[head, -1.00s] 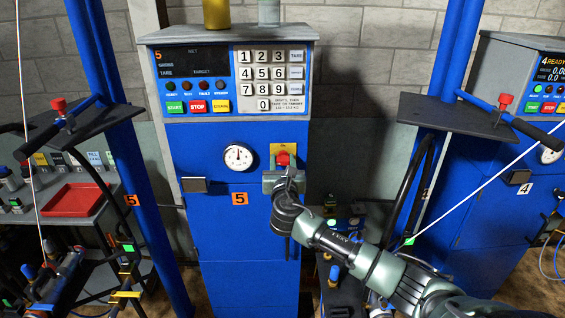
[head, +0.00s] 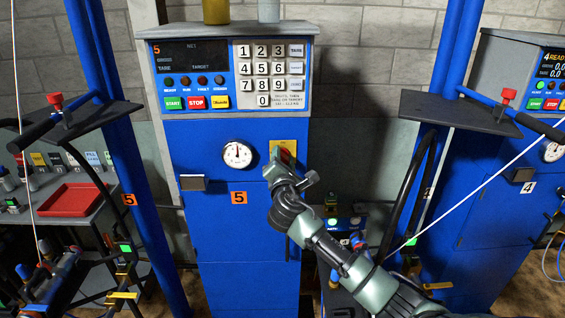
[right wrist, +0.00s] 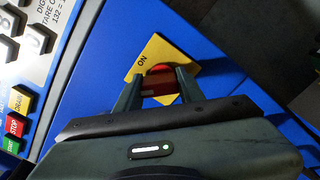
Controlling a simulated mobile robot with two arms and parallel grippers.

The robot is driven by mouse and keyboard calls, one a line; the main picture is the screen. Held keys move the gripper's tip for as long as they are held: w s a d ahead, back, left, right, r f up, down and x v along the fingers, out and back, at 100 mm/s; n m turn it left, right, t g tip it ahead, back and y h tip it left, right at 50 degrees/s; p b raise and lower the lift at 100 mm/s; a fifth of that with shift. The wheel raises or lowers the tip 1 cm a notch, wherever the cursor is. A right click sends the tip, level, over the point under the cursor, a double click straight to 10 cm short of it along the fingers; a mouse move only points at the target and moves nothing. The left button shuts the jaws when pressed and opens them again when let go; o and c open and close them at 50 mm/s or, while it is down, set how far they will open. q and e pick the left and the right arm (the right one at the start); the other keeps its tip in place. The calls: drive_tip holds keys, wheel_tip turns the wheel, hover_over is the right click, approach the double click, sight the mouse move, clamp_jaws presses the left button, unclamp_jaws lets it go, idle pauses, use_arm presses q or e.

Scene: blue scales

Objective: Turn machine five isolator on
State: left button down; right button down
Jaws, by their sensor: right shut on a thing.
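Machine five (head: 240,215) is a blue cabinet with an orange 5 label. Its isolator is a red knob (right wrist: 160,70) on a yellow plate (head: 277,146), right of the round dial. The plate also shows in the right wrist view (right wrist: 143,62), where the word ON is readable. My right gripper (right wrist: 158,84) is shut on the red knob, with one finger on each side of it. In the head view the right gripper (head: 284,163) is tilted over the plate and hides most of the knob. My left gripper is not in view.
Above the plate is a keypad (head: 270,75) with a dark display (head: 191,55). A small silver latch (head: 193,183) sticks out at left. A blue post with a dark shelf (head: 455,112) stands to the right. Machine four (head: 500,190) is beyond it.

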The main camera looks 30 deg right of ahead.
drive_tip(key=m+b, duration=0.1)
drive_tip(key=m, duration=0.3)
drive_tip(key=shift+f+m+b, duration=0.15)
drive_tip(key=shift+m+b, duration=0.15)
drive_tip(key=shift+b, duration=0.05)
drive_tip(key=m+b, duration=0.1)
drive_tip(key=m, duration=0.3)
drive_tip(key=shift+m+b, duration=0.3)
drive_tip(key=c, duration=0.9)
unclamp_jaws()
drive_tip(key=shift+s, duration=0.1)
drive_tip(key=b+v, duration=0.1)
drive_tip(key=v, duration=0.6)
drive_tip(key=shift+s+a+b, duration=0.2)
drive_tip(key=shift+s+b, duration=0.1)
